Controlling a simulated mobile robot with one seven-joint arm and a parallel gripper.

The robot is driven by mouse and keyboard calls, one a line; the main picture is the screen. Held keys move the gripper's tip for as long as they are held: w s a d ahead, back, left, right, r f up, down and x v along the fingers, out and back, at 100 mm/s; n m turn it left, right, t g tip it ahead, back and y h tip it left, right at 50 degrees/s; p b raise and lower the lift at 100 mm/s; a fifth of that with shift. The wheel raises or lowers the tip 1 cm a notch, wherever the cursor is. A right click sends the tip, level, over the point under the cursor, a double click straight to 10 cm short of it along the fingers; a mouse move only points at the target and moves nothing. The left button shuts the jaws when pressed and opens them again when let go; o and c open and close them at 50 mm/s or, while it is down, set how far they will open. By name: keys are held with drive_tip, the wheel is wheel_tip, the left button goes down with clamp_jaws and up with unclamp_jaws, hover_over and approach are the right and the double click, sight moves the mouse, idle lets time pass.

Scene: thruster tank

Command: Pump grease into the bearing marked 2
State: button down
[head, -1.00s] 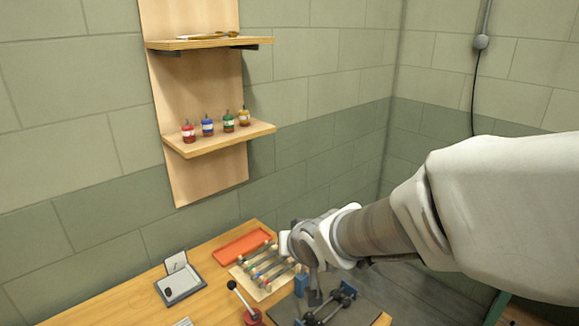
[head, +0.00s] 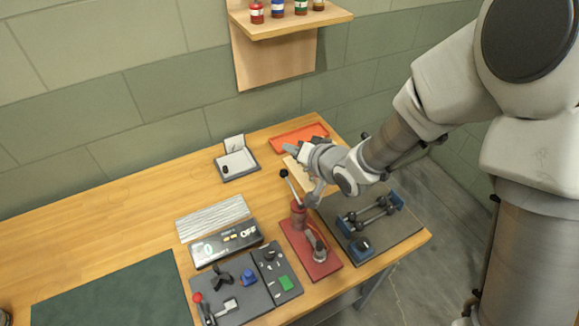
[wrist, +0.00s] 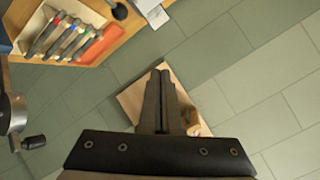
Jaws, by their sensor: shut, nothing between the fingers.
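A red pump-like unit (head: 299,216) with a black-knobbed lever (head: 284,174) stands on a red base plate (head: 297,245), with a grey round fitting (head: 319,252) at its front. To its right, dark bars with round ends (head: 370,212) run between blue blocks on a dark mat (head: 400,237). I cannot read a 2 on any bearing. My gripper (head: 287,149) is above the table's back, behind the lever and apart from it. In the wrist view my gripper (wrist: 158,74) is shut and empty, pointing toward the wall.
A light rack of coloured-ringed rods (wrist: 66,36) lies beside an orange tray (head: 299,136). Knob panels (head: 233,290), a display reading OFF (head: 226,243) and a small grey scale-like tray (head: 237,163) lie leftward. A wall shelf (head: 292,23) holds jars. The table's left middle is clear.

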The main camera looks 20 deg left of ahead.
drive_tip(key=shift+f, duration=0.1)
drive_tip(key=b, duration=0.7)
hover_over(286, 178)
drive_tip(key=f, duration=0.8)
drive_tip(key=shift+s+d+f, duration=0.15)
drive_tip(key=shift+s+d, duration=0.1)
drive_tip(key=shift+d, duration=0.1)
idle(1.0)
drive_tip(key=shift+w+f+b, duration=0.1)
drive_tip(key=shift+f+b, duration=0.3)
drive_tip(key=shift+w+a+f+b, duration=0.1)
drive_tip(key=shift+a+f+b, duration=0.05)
drive_tip(key=shift+f+b, duration=0.6)
drive_tip(key=shift+w+a+f+b, duration=0.15)
drive_tip(key=shift+a+f+b, duration=0.05)
drive_tip(key=shift+f+b, duration=0.55)
drive_tip(key=shift+w+a+f+b, duration=0.1)
drive_tip(key=shift+a+f+b, duration=0.05)
drive_tip(key=shift+f+b, duration=0.55)
idle(2.3)
